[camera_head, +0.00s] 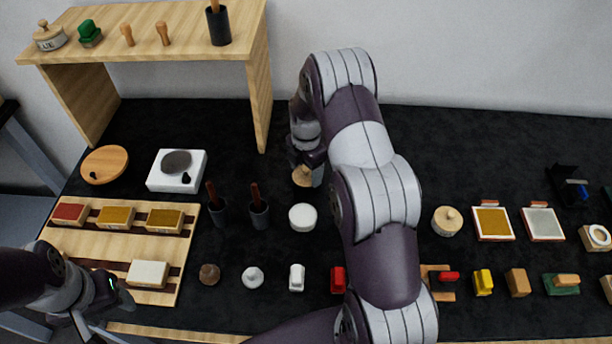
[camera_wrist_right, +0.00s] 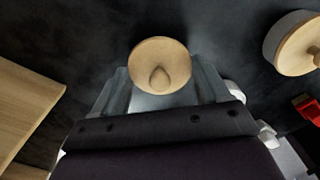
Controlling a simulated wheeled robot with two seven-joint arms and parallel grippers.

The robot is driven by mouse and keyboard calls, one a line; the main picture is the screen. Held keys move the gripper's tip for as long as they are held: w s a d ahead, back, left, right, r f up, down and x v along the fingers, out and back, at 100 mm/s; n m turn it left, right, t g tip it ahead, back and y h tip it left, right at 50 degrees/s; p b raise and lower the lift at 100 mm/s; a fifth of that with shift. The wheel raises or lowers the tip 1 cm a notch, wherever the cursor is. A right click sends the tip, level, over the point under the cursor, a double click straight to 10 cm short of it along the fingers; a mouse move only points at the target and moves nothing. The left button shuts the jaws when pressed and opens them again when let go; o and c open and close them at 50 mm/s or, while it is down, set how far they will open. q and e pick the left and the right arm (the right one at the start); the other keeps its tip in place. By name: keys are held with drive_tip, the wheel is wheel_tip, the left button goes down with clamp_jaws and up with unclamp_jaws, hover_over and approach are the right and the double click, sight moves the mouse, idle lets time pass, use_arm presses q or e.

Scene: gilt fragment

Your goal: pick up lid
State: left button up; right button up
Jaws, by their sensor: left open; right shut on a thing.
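A round wooden lid (camera_head: 303,177) with a small knob is held in my right gripper (camera_head: 308,164), behind a white round jar (camera_head: 302,217). In the right wrist view the lid (camera_wrist_right: 160,65) sits between the two fingers of the right gripper (camera_wrist_right: 162,88), which is shut on it. I cannot tell how far the lid is above the black surface. My left gripper (camera_head: 100,308) is open at the lower left, near the wooden rack, away from the lid.
A wooden shelf (camera_head: 150,48) stands at the back left, bearing a lidded pot and stamps. Two dark cups (camera_head: 259,213) with handles stand left of the jar. A lidded jar (camera_head: 447,221) is to the right. A wooden rack (camera_head: 105,265) holds blocks. Several small items line the front.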

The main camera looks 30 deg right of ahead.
drive_tip(key=s+d+r+b, duration=0.2)
drive_tip(key=s+d+r, duration=0.3)
drive_tip(key=s+r, duration=0.4)
drive_tip(key=n+p, duration=0.2)
drive_tip(key=p, duration=0.2)
approach(303, 215)
drive_tip(key=shift+s+a, duration=0.1)
drive_tip(key=shift+f, duration=0.3)
wheel_tip(303, 215, down, 4)
drive_tip(key=b, duration=0.4)
drive_tip(key=shift+f+b, duration=0.55)
drive_tip(key=shift+f, duration=0.25)
drive_tip(key=shift+r+p, duration=0.1)
drive_tip(key=shift+p, duration=0.35)
